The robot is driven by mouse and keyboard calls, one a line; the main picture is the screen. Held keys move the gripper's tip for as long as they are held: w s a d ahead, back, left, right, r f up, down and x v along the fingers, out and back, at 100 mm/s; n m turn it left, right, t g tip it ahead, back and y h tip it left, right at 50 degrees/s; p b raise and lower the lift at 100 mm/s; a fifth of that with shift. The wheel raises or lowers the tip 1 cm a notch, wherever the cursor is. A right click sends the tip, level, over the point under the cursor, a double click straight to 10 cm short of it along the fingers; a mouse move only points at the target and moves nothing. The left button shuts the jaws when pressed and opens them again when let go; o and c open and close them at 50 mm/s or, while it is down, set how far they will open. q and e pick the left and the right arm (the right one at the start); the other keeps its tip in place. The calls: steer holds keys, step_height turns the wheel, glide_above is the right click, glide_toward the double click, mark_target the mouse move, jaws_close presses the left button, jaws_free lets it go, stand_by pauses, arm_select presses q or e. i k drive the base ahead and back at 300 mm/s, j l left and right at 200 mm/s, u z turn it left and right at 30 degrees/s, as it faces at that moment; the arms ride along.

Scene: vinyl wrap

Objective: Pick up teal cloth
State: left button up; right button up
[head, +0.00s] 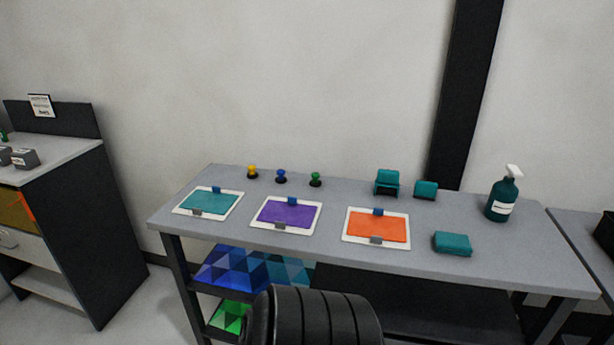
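A folded teal cloth (453,243) lies flat near the front right of the grey table (400,262), to the right of the orange panel. Two other small teal items, one in a dark holder (387,182) and one block-like piece (426,190), sit toward the back of the table. A black ribbed cylindrical shape at the bottom middle appears to be part of my body. Neither of my grippers shows in the head view.
White-framed teal (210,201), purple (287,213) and orange (377,226) panels lie on the table. Yellow (252,172), blue (281,176) and green (316,179) knobs stand behind. A teal spray bottle (502,197) stands at right. A cabinet (75,220) is at left.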

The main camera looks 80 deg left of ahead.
mark_target(448, 243)
steer(key=u, duration=2.85)
